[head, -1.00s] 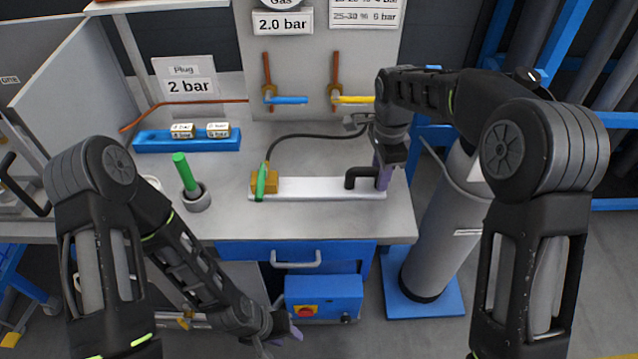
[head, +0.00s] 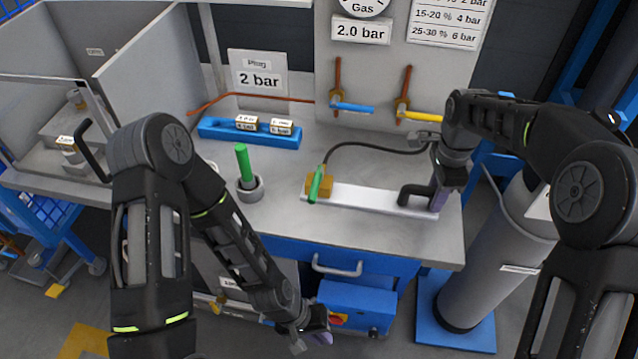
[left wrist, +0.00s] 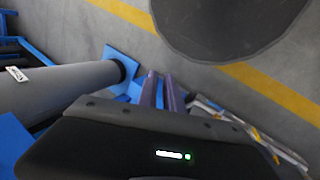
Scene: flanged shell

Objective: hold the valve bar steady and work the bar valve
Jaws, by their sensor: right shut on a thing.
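The valve bar (head: 358,196) is a white bar lying on the bench. At its left end is a brass valve block (head: 325,181) with a green lever (head: 315,184). At its right end stands a black handle (head: 409,191). My right gripper (head: 439,194) is shut at this right end, on the black handle; its fingertips are partly hidden. My left gripper (head: 319,332) hangs low in front of the bench, below the bar and apart from it. In the left wrist view its two purple fingers (left wrist: 160,92) show a narrow gap with nothing between them.
A green peg (head: 243,163) stands in a grey cup left of the bar. A blue tray (head: 216,131) with labelled blocks lies behind. A grey cylinder (head: 490,262) stands right of the bench. A drawer handle (head: 337,268) juts out near my left gripper.

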